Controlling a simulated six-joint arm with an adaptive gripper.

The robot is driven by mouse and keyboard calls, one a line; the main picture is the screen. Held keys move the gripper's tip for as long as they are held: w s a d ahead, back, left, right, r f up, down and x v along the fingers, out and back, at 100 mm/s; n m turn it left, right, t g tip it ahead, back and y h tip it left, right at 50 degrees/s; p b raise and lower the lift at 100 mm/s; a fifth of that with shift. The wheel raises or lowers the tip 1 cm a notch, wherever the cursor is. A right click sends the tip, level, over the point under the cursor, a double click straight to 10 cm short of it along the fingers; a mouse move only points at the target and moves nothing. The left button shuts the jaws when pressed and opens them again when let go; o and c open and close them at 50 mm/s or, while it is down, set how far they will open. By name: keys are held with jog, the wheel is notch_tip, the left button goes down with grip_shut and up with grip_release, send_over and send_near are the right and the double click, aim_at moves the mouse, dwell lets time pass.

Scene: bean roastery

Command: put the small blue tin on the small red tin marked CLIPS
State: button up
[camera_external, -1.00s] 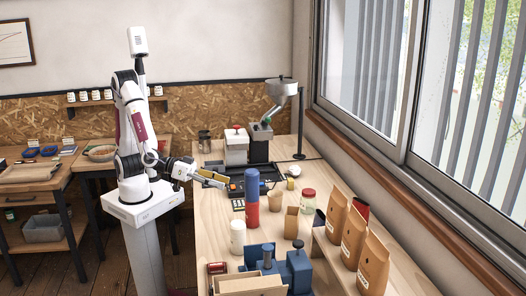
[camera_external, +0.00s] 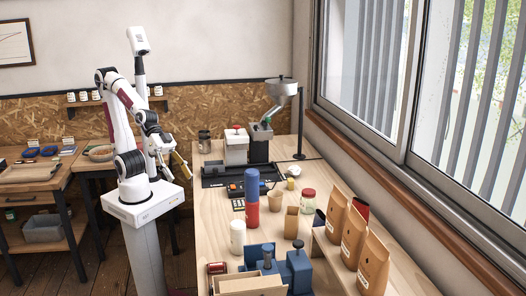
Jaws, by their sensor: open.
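A blue cylinder (camera_external: 252,184) stands upright directly above a red cylinder (camera_external: 252,213) on the bench; I cannot tell whether they are two stacked tins or one piece. A small red box-like tin (camera_external: 217,268) with a pale label lies at the front left of the bench. No lettering is readable, so I cannot tell which red thing is marked CLIPS, nor pick out a small blue tin for certain.
A dark tray (camera_external: 215,182) and a grinder (camera_external: 258,145) stand behind. A white cup (camera_external: 237,237), a red-lidded jar (camera_external: 308,200) and brown bags (camera_external: 354,238) stand around the cylinders. A blue device (camera_external: 297,270) is at the front. The bench's left strip is mostly free.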

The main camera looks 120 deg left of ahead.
jog(key=s+a+f+g+y, duration=0.1)
jog(key=s+a+g, duration=0.1)
jog(key=s, duration=0.7)
jog(key=s+a+f+m+g+y, duration=0.1)
jog(key=s+a, duration=0.3)
jog(key=s, duration=0.5)
jog(key=shift+a+f+g, duration=0.35)
jog(key=shift+f+g, duration=0.25)
jog(key=shift+g, duration=0.2)
